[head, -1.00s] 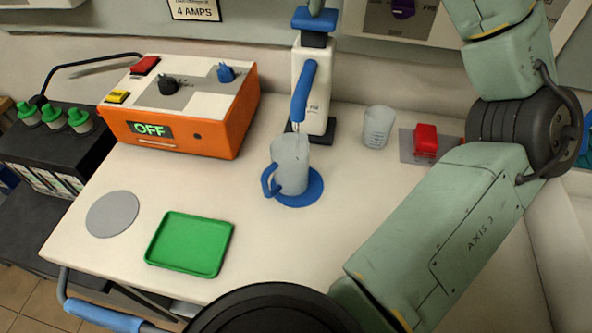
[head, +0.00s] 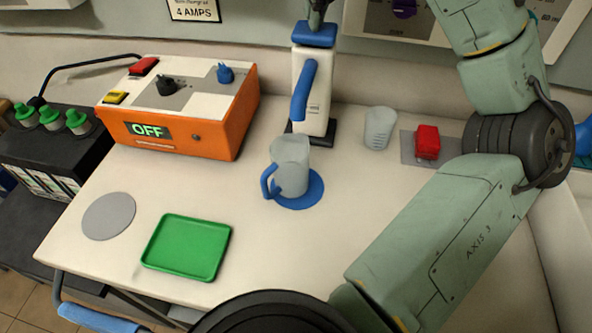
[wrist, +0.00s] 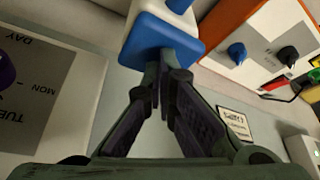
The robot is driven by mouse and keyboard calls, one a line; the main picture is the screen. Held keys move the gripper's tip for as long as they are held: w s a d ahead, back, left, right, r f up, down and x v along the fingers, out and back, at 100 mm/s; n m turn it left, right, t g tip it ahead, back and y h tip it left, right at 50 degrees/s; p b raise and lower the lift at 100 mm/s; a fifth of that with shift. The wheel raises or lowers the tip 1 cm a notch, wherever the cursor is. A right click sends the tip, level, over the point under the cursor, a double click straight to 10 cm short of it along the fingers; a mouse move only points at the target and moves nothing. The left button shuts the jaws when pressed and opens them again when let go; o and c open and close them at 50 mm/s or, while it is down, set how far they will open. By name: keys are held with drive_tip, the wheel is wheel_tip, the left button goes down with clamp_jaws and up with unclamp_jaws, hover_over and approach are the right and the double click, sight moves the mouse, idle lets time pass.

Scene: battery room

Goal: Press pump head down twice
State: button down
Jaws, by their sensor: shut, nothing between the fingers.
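The pump dispenser (head: 312,80) is a white upright body on a dark base at the back of the bench. Its blue pump head (head: 314,34) sits low, right against the top of the body. A blue spout (head: 305,92) slants down its front. My gripper (head: 316,14) is directly above the pump head, partly cut off by the top edge. In the wrist view my gripper (wrist: 164,72) is shut and empty, with its fingertips at the blue pump head (wrist: 150,40), seemingly touching it. A grey jug (head: 291,160) with a blue handle stands on a blue disc (head: 312,196) below the spout.
An orange box (head: 190,140) reading OFF stands left of the pump. A clear cup (head: 379,128) and a red block (head: 427,141) stand to its right. A green tray (head: 187,247) and a grey disc (head: 109,215) lie at front left. The bench's front middle is clear.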

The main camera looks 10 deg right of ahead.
drive_tip(key=shift+r+p, duration=1.4)
drive_tip(key=shift+p, duration=0.05)
drive_tip(key=shift+r, duration=1.2)
drive_tip(key=shift+r, duration=3)
